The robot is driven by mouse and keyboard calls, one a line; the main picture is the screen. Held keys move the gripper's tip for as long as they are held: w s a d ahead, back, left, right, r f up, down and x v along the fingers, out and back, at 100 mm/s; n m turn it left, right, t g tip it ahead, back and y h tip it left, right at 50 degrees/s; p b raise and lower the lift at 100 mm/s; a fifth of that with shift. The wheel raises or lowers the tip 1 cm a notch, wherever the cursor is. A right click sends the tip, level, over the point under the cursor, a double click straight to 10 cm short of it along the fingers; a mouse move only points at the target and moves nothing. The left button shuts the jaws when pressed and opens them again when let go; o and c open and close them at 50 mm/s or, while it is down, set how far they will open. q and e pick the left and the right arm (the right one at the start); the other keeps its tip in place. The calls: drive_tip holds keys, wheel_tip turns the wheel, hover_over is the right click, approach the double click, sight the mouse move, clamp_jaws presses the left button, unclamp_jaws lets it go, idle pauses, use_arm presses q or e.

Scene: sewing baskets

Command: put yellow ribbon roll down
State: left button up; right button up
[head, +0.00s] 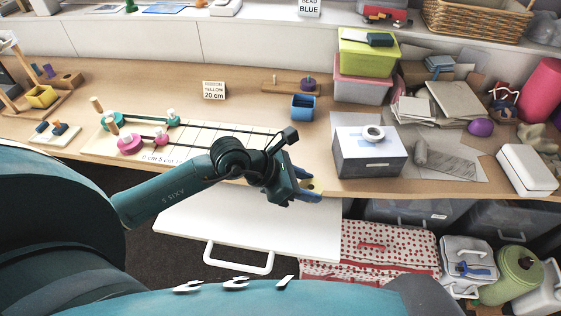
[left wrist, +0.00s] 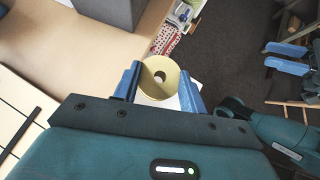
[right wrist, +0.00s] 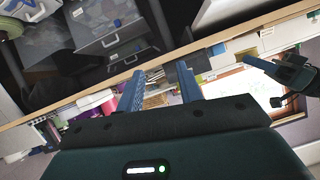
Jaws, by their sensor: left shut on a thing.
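My left gripper (head: 308,189) is shut on the yellow ribbon roll (head: 315,185) by the front edge of the table, left of the grey box. In the left wrist view the roll (left wrist: 160,91) sits between the two blue fingers, its round hole facing the camera. The table (left wrist: 70,62) lies to its left there, with the floor to its right. My right gripper (right wrist: 160,86) shows only in the right wrist view. Its fingers are apart with nothing between them. A card (head: 214,90) reading "RIBBON YELLOW 20 cm" stands at the back of the table.
A marked measuring board (head: 203,136) with green and pink spools lies left of the gripper. A blue cup (head: 303,108) stands behind it. The grey box (head: 369,160) carries a white ring. Bare tabletop lies between board and box.

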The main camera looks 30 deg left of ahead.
use_arm(q)
drive_tip(key=shift+w+d+f, duration=0.25)
wheel_tip(320, 180, down, 10)
drive_tip(key=shift+r+b, duration=0.1)
drive_tip(key=shift+b, duration=0.7)
drive_tip(key=o, duration=1)
